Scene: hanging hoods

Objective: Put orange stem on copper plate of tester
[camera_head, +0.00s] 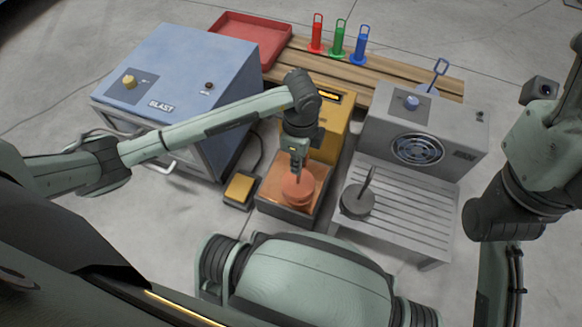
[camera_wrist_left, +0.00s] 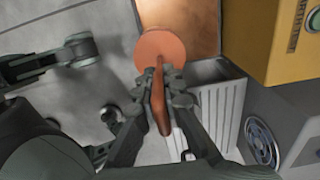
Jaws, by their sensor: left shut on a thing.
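My left gripper (camera_head: 298,168) points down over the tester (camera_head: 328,135), a yellow unit with a copper plate (camera_head: 321,170) in a dark tray-like base. It is shut on the orange stem (camera_head: 297,189), whose round disc is at the bottom. In the left wrist view the fingers (camera_wrist_left: 158,90) pinch the upright part of the orange stem (camera_wrist_left: 162,112). The disc overlaps a corner of the copper plate (camera_wrist_left: 200,25) in that view. I cannot tell whether it touches the plate. My right gripper is not in view; only parts of the right arm show.
A grey stem (camera_head: 357,200) stands on a slatted table (camera_head: 415,215) by a grey fan unit (camera_head: 425,125). A blue BLAST cabinet (camera_head: 185,85) is at left, with a yellow pedal (camera_head: 241,188) nearby. A red tray (camera_head: 250,38) and red, green and blue holders (camera_head: 338,42) stand behind.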

